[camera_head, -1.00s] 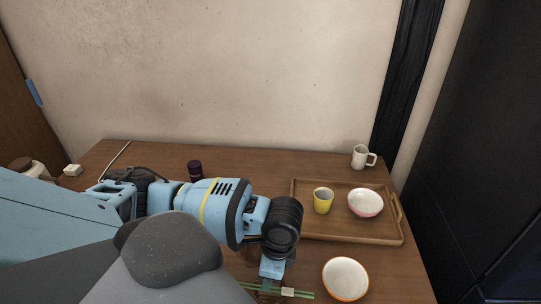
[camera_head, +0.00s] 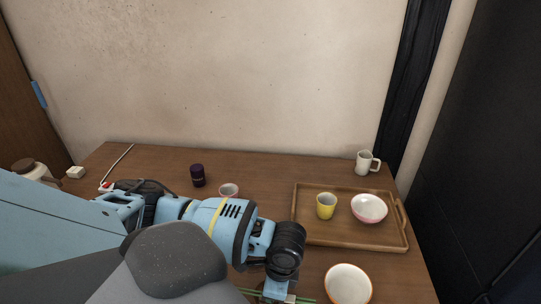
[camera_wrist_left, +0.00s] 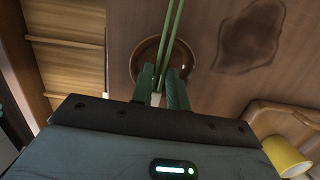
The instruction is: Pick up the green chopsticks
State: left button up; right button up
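The thin green chopsticks (camera_head: 306,300) lie near the bottom edge of the head view, partly hidden by my left arm. In the left wrist view the chopsticks (camera_wrist_left: 172,35) run across a round brown dish (camera_wrist_left: 140,62). My left gripper (camera_wrist_left: 161,80) has a finger on each side of the chopsticks, with only a narrow gap between the fingers. A pale piece shows in that gap. I cannot tell whether the fingers press on the chopsticks. In the head view the fingertips are hidden. My right gripper is not in view.
A wooden tray (camera_head: 345,239) holds a yellow cup (camera_head: 326,208) and a pink-white bowl (camera_head: 369,208). An orange-rimmed bowl (camera_head: 348,285) stands right of my left gripper. A white mug (camera_head: 364,163), a dark jar (camera_head: 198,175) and a small bowl (camera_head: 229,190) stand farther back.

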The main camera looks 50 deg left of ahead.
pick_arm(q)
grip_shut()
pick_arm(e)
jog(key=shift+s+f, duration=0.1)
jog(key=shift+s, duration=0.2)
pick_arm(q)
jog(key=shift+r, duration=0.55)
jog(key=r, duration=0.2)
jog(key=shift+s+d+r+p, duration=0.1)
jog(key=shift+s+r+p, duration=0.2)
jog(key=shift+s+p, duration=0.05)
jog(key=s+d+r, duration=0.1)
jog(key=s+d, duration=0.1)
jog(key=s, duration=1.3)
jog(key=shift+d+r+p, duration=0.15)
jog(key=shift+d+p, duration=0.05)
jog(key=shift+p, duration=0.15)
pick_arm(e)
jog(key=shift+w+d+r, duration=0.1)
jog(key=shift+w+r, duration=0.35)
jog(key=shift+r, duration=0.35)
